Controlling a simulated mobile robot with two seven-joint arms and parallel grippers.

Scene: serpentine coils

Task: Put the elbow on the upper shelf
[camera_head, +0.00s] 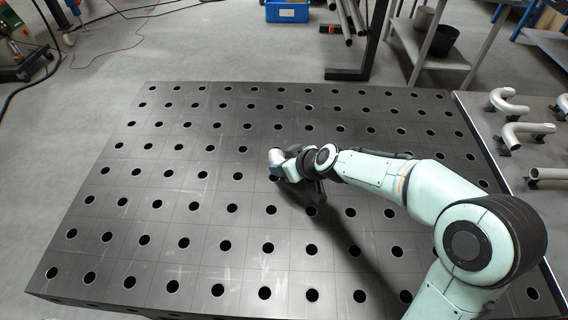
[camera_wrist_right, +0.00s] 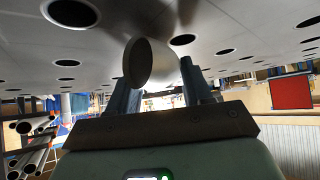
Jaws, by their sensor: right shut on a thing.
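The elbow (camera_head: 277,156) is a short silver pipe piece. My right gripper (camera_head: 284,167) is shut on it over the middle of the dark perforated table (camera_head: 200,200). In the right wrist view, the elbow (camera_wrist_right: 150,62) shows its round end between the two fingers, close to the tabletop. I cannot tell whether it touches the table. A shelf unit (camera_head: 428,58) stands beyond the table at the upper right, only partly in view; which level is the upper shelf is unclear. My left gripper is not in view.
Bent pipes (camera_head: 525,133) lie on a grey side table (camera_head: 500,160) at the right. Dark pots (camera_head: 438,38) stand on the shelf unit. A blue bin (camera_head: 287,11) and long pipes (camera_head: 345,18) are at the back. The tabletop left of my arm is clear.

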